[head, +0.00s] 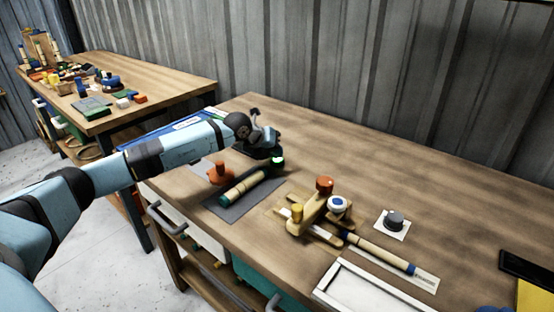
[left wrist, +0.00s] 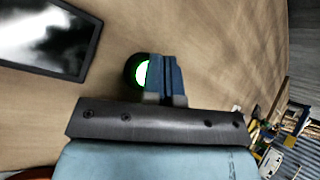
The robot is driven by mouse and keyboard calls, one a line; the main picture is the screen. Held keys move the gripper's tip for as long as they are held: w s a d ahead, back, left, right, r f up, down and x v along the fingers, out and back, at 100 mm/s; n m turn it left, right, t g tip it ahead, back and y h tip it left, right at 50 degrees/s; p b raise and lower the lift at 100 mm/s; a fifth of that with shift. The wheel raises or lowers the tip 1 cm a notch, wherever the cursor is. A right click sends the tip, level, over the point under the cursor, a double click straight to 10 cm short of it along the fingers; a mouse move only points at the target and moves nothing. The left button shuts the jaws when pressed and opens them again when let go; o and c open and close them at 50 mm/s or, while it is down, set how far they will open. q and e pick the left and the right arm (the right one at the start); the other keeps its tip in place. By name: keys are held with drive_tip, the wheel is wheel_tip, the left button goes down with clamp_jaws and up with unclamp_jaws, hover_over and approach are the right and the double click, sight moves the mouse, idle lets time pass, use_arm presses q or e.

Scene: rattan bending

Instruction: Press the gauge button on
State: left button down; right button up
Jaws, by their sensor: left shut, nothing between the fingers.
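A small round button with a dark housing and a bright green glow (head: 277,160) is on the workbench, just beside my left gripper; I take it to be the gauge button. In the left wrist view its lit white face with a green rim (left wrist: 141,73) shows, partly covered by the fingers. My left gripper (head: 268,150) is shut and empty. Its closed fingers (left wrist: 165,75) overlap the button's right side in the wrist view; whether they touch it I cannot tell. My right gripper is not in view.
A wooden jig with knobs (head: 318,215), a grey knob on a white plate (head: 394,220) and a white tray (head: 330,283) stand right. A dark framed panel (left wrist: 50,68) lies nearby. The bench's back is clear.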

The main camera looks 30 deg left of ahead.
use_arm(q)
drive_tip(key=shift+r+p, duration=1.9)
drive_tip(key=shift+r, duration=1.2)
drive_tip(key=shift+f, duration=0.1)
